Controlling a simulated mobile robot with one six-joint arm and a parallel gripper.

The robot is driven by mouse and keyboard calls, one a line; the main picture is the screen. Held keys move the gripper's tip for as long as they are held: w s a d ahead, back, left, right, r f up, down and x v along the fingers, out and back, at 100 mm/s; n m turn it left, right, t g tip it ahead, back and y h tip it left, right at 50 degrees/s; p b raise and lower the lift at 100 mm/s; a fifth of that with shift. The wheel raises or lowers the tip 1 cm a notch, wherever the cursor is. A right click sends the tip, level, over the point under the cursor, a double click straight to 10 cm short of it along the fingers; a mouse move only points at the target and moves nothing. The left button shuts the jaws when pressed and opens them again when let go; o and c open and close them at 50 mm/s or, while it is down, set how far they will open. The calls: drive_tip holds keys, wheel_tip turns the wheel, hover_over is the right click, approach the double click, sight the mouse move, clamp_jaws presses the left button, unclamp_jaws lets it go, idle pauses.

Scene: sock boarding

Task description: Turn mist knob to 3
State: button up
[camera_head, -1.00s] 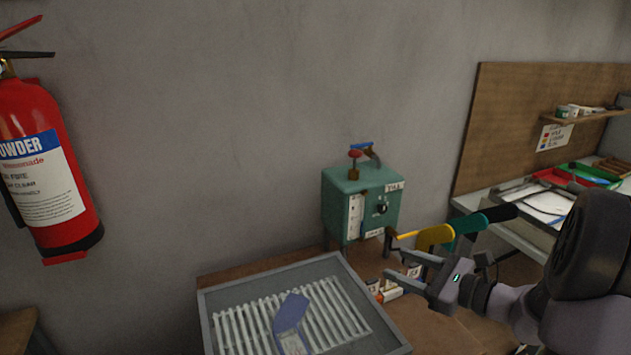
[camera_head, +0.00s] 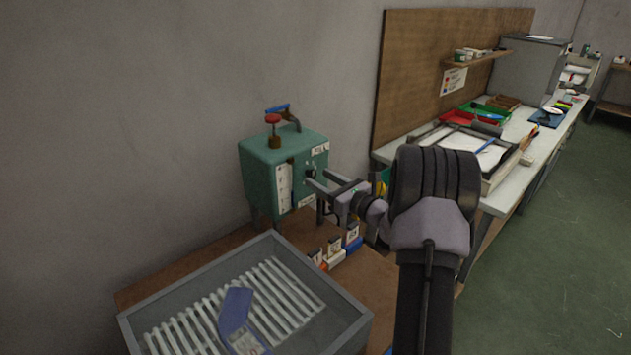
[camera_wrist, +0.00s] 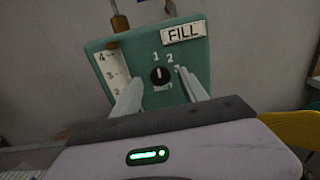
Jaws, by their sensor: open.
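The mist knob (camera_wrist: 160,76) is a small round black knob on the front of a green box (camera_wrist: 204,58). In the wrist view it has a white mark pointing up towards the 1; a 2 is printed to its upper right, and I cannot make out a 3. The box also shows in the head view (camera_head: 262,160), with the dark knob (camera_head: 311,173) on its front. My gripper (camera_head: 314,185) is open in front of this face. In the wrist view its fingers (camera_wrist: 160,95) stand either side below the knob, apart from it as far as I can tell.
A grey slatted tray (camera_head: 347,331) with a blue sock-like piece (camera_head: 235,312) is in front of the box. Several small labelled blocks (camera_head: 335,250) stand below my gripper. A red knob and blue lever (camera_head: 280,112) top the box. A workbench (camera_head: 530,130) extends right.

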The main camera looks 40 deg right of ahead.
sight(310, 174)
drive_tip(key=shift+w+a, duration=0.15)
drive_tip(key=shift+w, duration=1.2)
clamp_jaws()
